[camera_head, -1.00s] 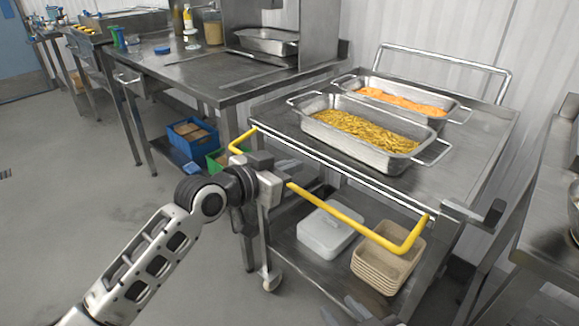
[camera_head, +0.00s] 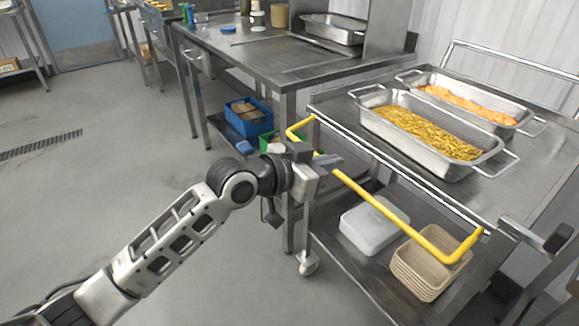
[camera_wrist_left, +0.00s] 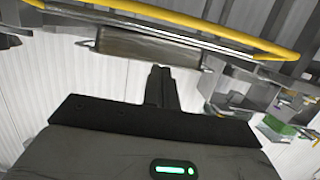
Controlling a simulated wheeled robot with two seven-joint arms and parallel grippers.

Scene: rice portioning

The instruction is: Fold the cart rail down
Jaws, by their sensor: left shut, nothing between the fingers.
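The yellow cart rail (camera_head: 372,195) runs along the near side of the steel cart (camera_head: 530,190). Its two bent ends meet the cart just below the top edge, and its long bar stands out from the side. My left gripper (camera_head: 328,162) is shut and empty at the far-left part of the rail, hiding a piece of the bar. In the left wrist view the shut fingers (camera_wrist_left: 161,86) point toward the rail (camera_wrist_left: 200,24), which crosses the top of the picture, with a gap between them. Whether the gripper touches the rail elsewhere is not clear. My right gripper is not in view.
The cart top holds a pan of yellow food (camera_head: 430,135) and a pan of orange food (camera_head: 470,103). A white lidded box (camera_head: 372,225) and stacked tan trays (camera_head: 425,265) sit on its lower shelf. A steel table (camera_head: 250,60) stands behind. The floor at left is clear.

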